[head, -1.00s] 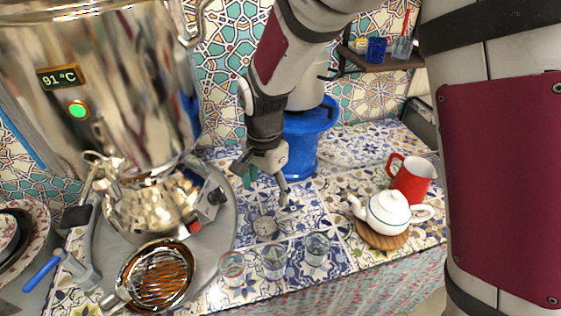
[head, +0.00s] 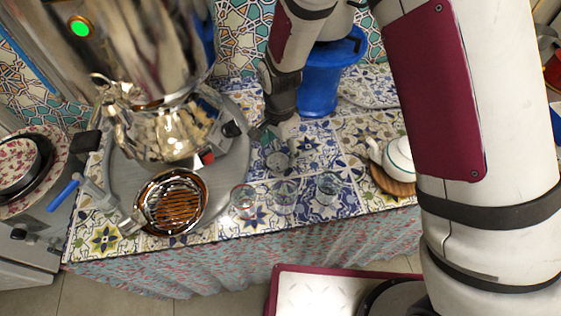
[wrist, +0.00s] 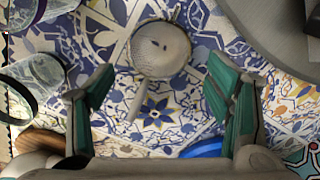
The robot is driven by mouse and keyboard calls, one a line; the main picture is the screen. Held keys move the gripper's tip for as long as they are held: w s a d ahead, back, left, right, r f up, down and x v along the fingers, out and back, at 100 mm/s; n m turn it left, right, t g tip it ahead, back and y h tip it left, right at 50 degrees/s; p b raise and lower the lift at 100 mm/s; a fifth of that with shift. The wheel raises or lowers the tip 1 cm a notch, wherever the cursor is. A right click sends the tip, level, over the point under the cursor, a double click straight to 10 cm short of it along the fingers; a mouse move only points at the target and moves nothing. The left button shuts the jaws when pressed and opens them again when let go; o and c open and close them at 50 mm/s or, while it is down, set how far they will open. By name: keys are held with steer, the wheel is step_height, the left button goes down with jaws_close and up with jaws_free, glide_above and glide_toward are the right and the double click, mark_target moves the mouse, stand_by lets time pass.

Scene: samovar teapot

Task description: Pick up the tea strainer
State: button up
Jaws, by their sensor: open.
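The tea strainer (head: 277,161) is a small, round, pale mesh piece lying on the patterned tile tabletop. In the wrist view the strainer (wrist: 160,50) shows whole, with a short handle pointing down toward my gripper and a small tab at its far side. My gripper (head: 276,139) is open and empty, pointing down just behind and above the strainer in the head view. In the wrist view its green-padded fingers (wrist: 163,82) are spread to either side of the handle, with the round mesh beyond the tips. No contact shows.
Three clear glasses (head: 283,196) stand in front of the strainer. A white teapot (head: 399,155) stands right; a blue stand (head: 320,85) is behind.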

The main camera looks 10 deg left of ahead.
mark_target(280, 164)
step_height(280, 164, down, 4)
steer(key=shift+s+f, duration=0.1)
steer(key=shift+c, duration=0.4)
steer(key=c, duration=1)
